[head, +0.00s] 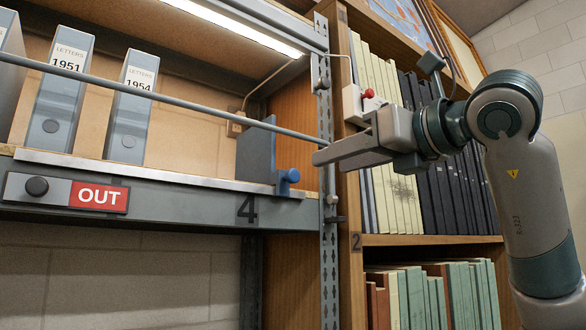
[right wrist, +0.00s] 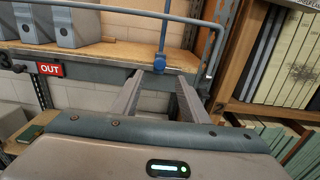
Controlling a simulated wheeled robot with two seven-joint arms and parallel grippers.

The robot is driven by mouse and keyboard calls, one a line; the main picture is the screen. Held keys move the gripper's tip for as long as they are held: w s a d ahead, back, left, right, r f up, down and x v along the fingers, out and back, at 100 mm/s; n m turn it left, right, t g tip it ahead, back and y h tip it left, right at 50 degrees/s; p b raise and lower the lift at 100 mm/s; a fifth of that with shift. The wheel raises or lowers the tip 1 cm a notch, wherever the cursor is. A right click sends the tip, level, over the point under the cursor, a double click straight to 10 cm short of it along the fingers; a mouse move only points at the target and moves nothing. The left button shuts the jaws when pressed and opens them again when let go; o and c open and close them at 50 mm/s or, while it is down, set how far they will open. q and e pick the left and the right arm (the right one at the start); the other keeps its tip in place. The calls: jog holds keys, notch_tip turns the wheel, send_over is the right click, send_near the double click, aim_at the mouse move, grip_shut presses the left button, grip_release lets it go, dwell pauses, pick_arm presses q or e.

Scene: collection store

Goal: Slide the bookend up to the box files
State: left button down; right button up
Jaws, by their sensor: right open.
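The bookend (head: 256,152) is a dark blue-grey upright plate with a blue knob (head: 288,178) at the shelf's front edge, near the right end. Box files labelled LETTERS stand to the left, including 1951 (head: 63,95) and 1954 (head: 131,112). A wide gap separates 1954 from the bookend. My right gripper (head: 318,157) is open and empty, in front of the shelf and right of the knob in the head view. In the right wrist view the bookend (right wrist: 164,32) and its knob stand beyond the open fingers (right wrist: 160,84), apart from them. My left gripper is out of view.
A grey rail (head: 215,105) runs across the shelf front above the knob. The shelf edge (head: 190,203) carries an OUT slider (head: 98,196). A metal post (head: 326,215) and a bookcase (head: 430,241) stand at right. The shelf between 1954 and the bookend is clear.

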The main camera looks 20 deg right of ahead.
aim_at(295, 174)
jog(key=p+x, duration=0.5)
jog(key=x, duration=0.6)
jog(key=shift+w+r, duration=0.1)
jog(key=shift+w, duration=0.15)
jog(key=shift+w+a+p, duration=0.3)
jog(key=shift+w+p, duration=0.2)
jog(key=shift+w, duration=0.2)
grip_shut()
